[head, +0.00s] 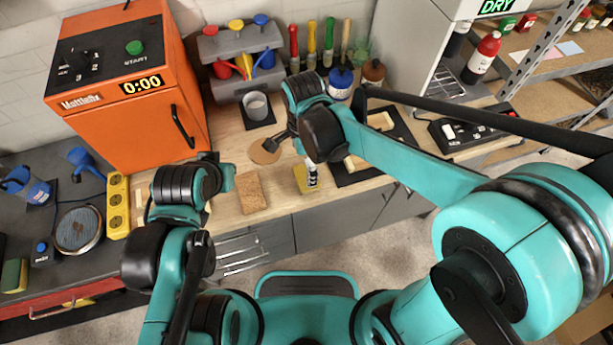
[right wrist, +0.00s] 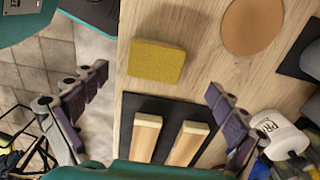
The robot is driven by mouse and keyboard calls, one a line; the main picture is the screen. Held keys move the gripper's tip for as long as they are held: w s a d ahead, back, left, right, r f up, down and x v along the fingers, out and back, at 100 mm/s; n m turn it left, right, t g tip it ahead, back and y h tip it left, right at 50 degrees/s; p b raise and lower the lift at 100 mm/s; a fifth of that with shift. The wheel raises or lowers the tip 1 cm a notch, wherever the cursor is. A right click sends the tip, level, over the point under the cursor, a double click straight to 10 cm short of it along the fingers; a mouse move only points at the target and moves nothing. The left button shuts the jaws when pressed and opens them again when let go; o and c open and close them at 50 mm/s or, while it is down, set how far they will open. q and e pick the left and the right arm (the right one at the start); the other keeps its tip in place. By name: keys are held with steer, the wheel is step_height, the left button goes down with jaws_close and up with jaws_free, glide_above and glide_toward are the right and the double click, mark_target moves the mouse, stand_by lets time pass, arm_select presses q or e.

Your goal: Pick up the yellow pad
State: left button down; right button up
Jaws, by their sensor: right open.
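The yellow pad (head: 299,178) lies flat on the wooden counter near its front edge, partly covered by my right gripper. In the right wrist view the whole yellow pad (right wrist: 157,62) shows, lying on bare wood. My right gripper (head: 293,157) is above the pad with its fingers spread. In the right wrist view its open fingers (right wrist: 157,82) stand left and right of the pad, with nothing between them. My left gripper (head: 226,178) is left of the pad, mostly hidden by its own arm; its jaws cannot be made out.
A brown cork block (head: 249,192) lies left of the pad. A round tan disc (head: 264,152) lies behind. Two wooden bars (right wrist: 145,137) lie on a black mat (right wrist: 165,107) beside the pad. An orange oven (head: 135,95) stands at the left. A cup (head: 256,105) stands behind.

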steer(key=f, duration=0.1)
steer(key=f+b, duration=0.1)
steer(key=f, duration=0.1)
steer(key=f+b, duration=0.1)
steer(key=shift+s+d+f, duration=0.2)
steer(key=shift+d+f, duration=0.1)
steer(key=shift+f, duration=0.05)
arm_select(q)
step_height(320, 180, down, 3)
steer(key=shift+w+r, duration=0.1)
arm_select(e)
steer(key=shift+f, duration=0.35)
arm_select(q)
steer(key=shift+r, duration=0.1)
arm_select(e)
steer(key=c, duration=1)
